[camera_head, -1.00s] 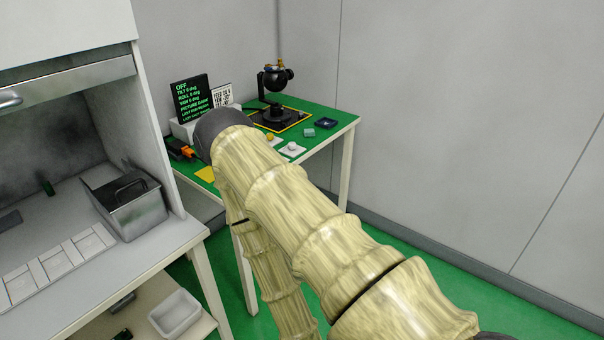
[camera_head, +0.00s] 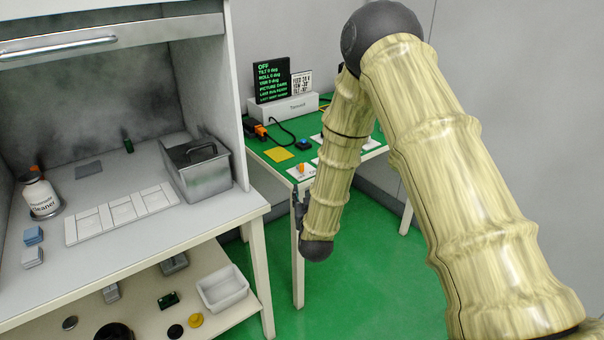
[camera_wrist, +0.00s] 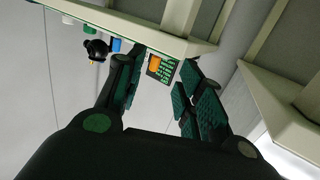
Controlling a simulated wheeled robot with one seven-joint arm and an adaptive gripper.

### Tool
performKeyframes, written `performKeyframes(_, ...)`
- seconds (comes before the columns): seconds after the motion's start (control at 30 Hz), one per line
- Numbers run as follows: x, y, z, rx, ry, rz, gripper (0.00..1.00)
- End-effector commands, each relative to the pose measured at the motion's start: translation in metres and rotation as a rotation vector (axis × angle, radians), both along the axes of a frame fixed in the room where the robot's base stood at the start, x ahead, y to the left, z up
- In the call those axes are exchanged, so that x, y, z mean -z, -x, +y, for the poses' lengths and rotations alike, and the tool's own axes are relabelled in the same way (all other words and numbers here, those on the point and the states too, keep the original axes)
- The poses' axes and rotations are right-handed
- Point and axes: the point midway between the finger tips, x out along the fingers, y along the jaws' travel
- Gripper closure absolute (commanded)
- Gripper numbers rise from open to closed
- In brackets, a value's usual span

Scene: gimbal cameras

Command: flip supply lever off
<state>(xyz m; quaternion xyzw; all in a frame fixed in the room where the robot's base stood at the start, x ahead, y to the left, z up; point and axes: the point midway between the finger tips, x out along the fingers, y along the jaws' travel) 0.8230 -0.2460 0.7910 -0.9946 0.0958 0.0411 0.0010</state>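A small orange lever (camera_head: 301,168) stands on a white plate (camera_head: 296,175) at the near edge of the green-topped table (camera_head: 270,150). I take it for the supply lever; no readable label confirms this. The display (camera_head: 271,80) behind it reads OFF at the top, with tilt, roll and yaw at 0 deg. My gripper (camera_head: 299,207) hangs beside the table's near edge, below and apart from the lever, partly hidden by my arm. In the wrist view my gripper (camera_wrist: 160,90) has its fingers spread with nothing between them. An orange patch (camera_wrist: 154,63) shows beyond them; I cannot tell what it is.
An orange connector (camera_head: 256,129) with a black cable and a yellow square (camera_head: 278,155) lie on the green table. A white sign (camera_head: 301,84) stands beside the display. At left, a bench holds a metal box (camera_head: 197,171). A shelf below holds a white tray (camera_head: 222,287).

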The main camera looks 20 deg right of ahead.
Motion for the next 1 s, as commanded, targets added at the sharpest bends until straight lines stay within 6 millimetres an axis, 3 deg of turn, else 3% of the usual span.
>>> performKeyframes(0.1,-0.023,-0.014,-0.003,0.015,0.009,-0.070,0.63)
performKeyframes(0.2,-0.029,-0.021,-0.004,0.020,0.011,-0.086,0.63)
performKeyframes(0.8,-0.028,-0.103,-0.022,0.019,0.011,-0.083,0.63)
performKeyframes(1.0,-0.028,-0.118,-0.025,0.019,0.010,-0.082,0.63)
